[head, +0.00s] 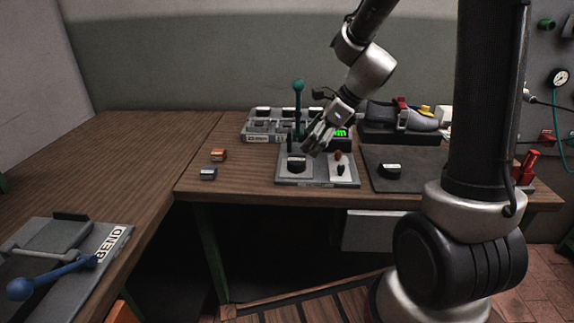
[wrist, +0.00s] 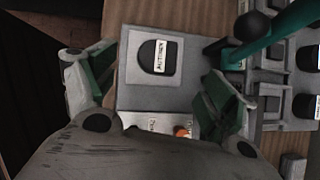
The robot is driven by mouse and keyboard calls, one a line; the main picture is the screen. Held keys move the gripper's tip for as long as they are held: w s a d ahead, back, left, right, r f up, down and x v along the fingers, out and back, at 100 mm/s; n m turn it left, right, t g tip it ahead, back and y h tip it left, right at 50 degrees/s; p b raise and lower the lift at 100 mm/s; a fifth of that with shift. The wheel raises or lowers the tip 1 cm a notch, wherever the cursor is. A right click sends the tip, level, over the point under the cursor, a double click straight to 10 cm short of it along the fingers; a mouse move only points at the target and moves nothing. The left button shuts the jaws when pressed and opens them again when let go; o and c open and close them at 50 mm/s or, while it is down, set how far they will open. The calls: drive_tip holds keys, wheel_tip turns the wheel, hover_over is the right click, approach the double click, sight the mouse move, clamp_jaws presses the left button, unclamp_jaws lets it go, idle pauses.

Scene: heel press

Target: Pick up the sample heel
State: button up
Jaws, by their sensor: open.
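A small black heel-shaped piece with a white label (head: 297,163) lies on the pale plate of the grey press base (head: 318,184). It also shows in the wrist view (wrist: 152,60), its label turned sideways. A second black labelled piece (head: 390,171) lies on the dark mat to the right. The labels are too small to tell which is the sample heel. My gripper (head: 312,142) is open and empty above the press base. In the wrist view its green-padded fingers (wrist: 158,95) stand wide apart, either side of the plate, with the first piece beyond them.
A green-knobbed lever (head: 298,88) stands close behind my gripper. A grey rack of black pieces (head: 262,137) is behind it. A bending tool (head: 60,255) sits on the left bench. The wood between is clear.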

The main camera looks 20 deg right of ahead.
sight(298, 159)
drive_tip(key=shift+a+f, duration=0.2)
drive_tip(key=shift+f, duration=0.05)
drive_tip(key=x, duration=0.7)
drive_tip(key=shift+w+d+f, duration=0.1)
drive_tip(key=shift+d+f, duration=0.05)
drive_tip(key=shift+f, duration=0.05)
drive_tip(key=c, duration=1.2)
drive_tip(key=shift+r, duration=0.2)
